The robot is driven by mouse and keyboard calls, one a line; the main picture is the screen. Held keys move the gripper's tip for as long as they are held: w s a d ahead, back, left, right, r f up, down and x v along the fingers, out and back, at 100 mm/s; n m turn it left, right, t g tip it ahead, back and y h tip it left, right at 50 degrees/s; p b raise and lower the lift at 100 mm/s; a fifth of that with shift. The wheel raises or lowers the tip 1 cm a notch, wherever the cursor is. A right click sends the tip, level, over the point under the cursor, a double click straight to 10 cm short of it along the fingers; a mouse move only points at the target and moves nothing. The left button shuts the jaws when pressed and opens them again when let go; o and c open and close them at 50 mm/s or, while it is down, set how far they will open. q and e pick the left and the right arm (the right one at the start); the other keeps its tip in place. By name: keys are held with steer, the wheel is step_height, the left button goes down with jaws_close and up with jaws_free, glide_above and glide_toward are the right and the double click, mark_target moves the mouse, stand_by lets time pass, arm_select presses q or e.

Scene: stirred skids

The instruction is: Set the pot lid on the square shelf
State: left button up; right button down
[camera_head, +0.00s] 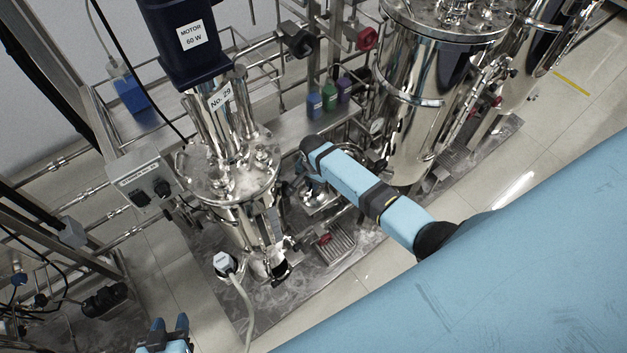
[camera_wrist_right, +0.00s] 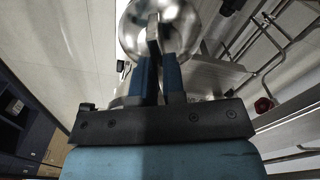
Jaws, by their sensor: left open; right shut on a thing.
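The pot lid (camera_wrist_right: 185,25) is a shiny, round metal piece at the top of the right wrist view. My right gripper (camera_wrist_right: 158,60) is shut on its upright handle. In the head view the right gripper (camera_head: 312,184) is partly hidden under its own wrist, with shiny metal (camera_head: 320,203) just below it, beside the steel vessel. My left gripper (camera_head: 168,332) is open and empty at the bottom left. A flat metal shelf (camera_head: 290,122) carrying several small bottles lies behind the right gripper. I cannot tell whether this is the square shelf.
A steel vessel (camera_head: 235,185) with a dark motor (camera_head: 180,45) stands left of the right gripper. A large steel tank (camera_head: 415,120) stands to its right. Pipes and valves crowd the space between. A grated base with a red part (camera_head: 325,240) lies below. A white-headed cable (camera_head: 224,262) hangs in front.

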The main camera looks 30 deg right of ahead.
steer(key=shift+f, duration=0.25)
steer(key=c, duration=1.1)
jaws_free()
step_height(320, 180, up, 14)
steer(key=shift+f, duration=0.1)
